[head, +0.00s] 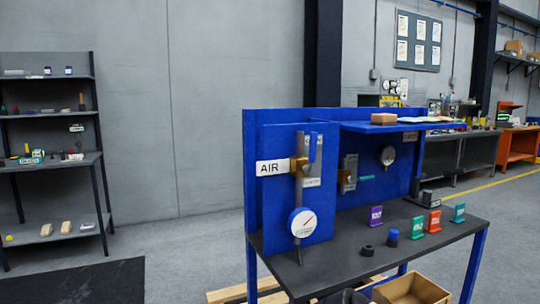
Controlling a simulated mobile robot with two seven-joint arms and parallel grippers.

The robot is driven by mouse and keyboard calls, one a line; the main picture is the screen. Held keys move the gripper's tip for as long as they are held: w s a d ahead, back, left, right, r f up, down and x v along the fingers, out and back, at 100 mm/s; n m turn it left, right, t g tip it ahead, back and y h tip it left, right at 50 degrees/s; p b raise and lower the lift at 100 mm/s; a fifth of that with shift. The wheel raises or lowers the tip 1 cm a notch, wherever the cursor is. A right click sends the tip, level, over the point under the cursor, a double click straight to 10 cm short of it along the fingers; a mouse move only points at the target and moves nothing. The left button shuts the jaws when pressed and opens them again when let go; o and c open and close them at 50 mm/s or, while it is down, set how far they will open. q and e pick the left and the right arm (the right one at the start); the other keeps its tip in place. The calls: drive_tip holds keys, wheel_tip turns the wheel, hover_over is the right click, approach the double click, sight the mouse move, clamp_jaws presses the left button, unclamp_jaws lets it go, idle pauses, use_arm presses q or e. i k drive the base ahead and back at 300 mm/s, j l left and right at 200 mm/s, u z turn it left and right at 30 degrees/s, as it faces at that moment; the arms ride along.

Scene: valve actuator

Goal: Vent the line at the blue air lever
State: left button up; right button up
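The blue air lever (312,147) points up beside a vertical grey pipe on the blue workstation panel. A brass valve body (298,167) sits on the pipe at the lever's lower end. A white AIR label (272,168) is left of the valve. A round white gauge (304,223) with a red needle is lower on the pipe. Neither of my grippers shows in the head view.
A cardboard box (412,290) is below. A dark shelf rack (50,160) stands left. Open floor (185,250) lies between.

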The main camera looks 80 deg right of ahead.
sight(306, 170)
drive_tip(key=z, duration=2.8)
drive_tip(key=i+l+u, duration=0.15)
drive_tip(key=l, duration=0.15)
drive_tip(key=i+l+u, duration=0.15)
drive_tip(key=l, duration=0.2)
drive_tip(key=i+l+u, duration=0.1)
drive_tip(key=l, duration=0.25)
drive_tip(key=i+l+u, duration=0.15)
drive_tip(key=l, duration=0.2)
drive_tip(key=l+u, duration=0.15)
drive_tip(key=l, duration=0.2)
drive_tip(key=i+l, duration=0.05)
